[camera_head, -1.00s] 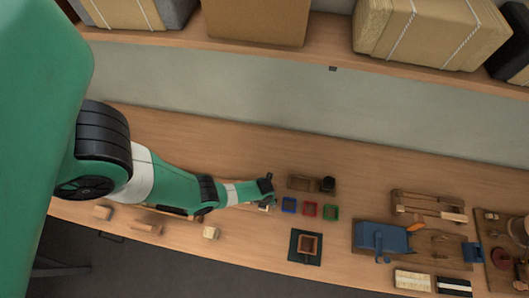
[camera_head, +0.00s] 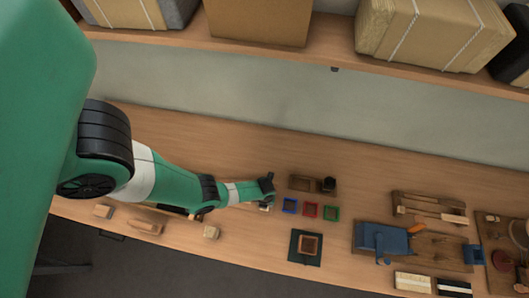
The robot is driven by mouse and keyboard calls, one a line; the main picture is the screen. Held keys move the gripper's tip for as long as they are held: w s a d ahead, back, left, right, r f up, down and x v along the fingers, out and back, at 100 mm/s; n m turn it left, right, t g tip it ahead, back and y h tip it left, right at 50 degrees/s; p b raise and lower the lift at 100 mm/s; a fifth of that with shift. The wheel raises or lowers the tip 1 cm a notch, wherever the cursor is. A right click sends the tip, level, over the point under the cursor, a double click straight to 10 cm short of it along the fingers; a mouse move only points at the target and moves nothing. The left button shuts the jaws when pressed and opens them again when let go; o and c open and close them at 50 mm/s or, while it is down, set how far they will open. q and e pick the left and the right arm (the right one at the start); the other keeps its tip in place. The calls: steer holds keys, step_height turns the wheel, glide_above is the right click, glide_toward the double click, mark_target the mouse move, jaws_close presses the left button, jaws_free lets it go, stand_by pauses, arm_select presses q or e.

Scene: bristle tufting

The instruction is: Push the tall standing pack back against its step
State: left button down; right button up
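My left arm comes in from the left. My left gripper (camera_head: 266,190) is over the workbench (camera_head: 240,135), close to a small pale block (camera_head: 265,206) just below its fingers. The gripper is small and seen from above, so I cannot tell whether it is open or shut. Its fingers hide part of the area around the block. I cannot single out a tall standing pack or its step with certainty; a dark wooden stand (camera_head: 312,184) with a black piece (camera_head: 328,184) lies just right of the gripper. My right gripper is not in view.
A dark mat (camera_head: 297,254) bears a brown square frame (camera_head: 309,244). A blue tool (camera_head: 382,240) and wooden rack (camera_head: 430,207) stand at right. Wrapped parcels (camera_head: 430,30) fill the back shelf.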

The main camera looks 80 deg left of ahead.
arm_select(q)
steer(key=shift+w+a, duration=0.3)
steer(key=shift+a, duration=0.65)
steer(key=shift+c, duration=0.7)
jaws_free()
